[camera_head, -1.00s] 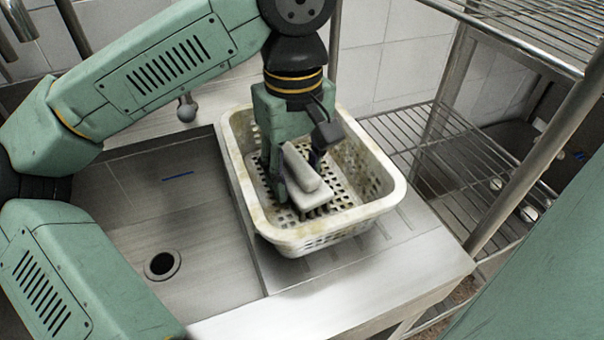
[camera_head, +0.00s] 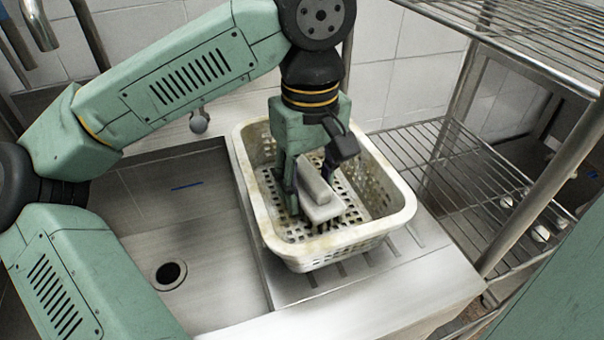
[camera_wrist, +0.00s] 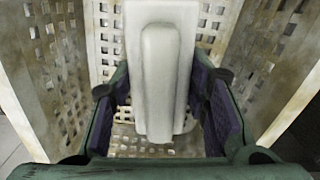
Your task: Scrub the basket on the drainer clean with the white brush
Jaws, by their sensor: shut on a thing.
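The white perforated basket (camera_head: 398,217) stands on the drainer (camera_head: 420,275), with brownish dirt stains on its rim and walls. My gripper (camera_head: 312,196) reaches down inside it and is shut on the white brush (camera_head: 322,208). The brush's raised handle sits between the fingers and its flat head is low in the basket, near the floor. In the wrist view the brush (camera_wrist: 160,80) runs up between the finger pads (camera_wrist: 165,112), with perforated basket walls (camera_wrist: 60,60) around it. The bristles are mostly hidden, and I cannot tell whether they touch the basket.
The sink basin (camera_head: 200,225) with its drain hole (camera_head: 171,274) is left of the drainer. A wire rack (camera_head: 450,170) with metal posts (camera_head: 545,165) stands close on the right. A tiled wall (camera_head: 400,60) is behind, and a tap (camera_head: 38,25) is at top left.

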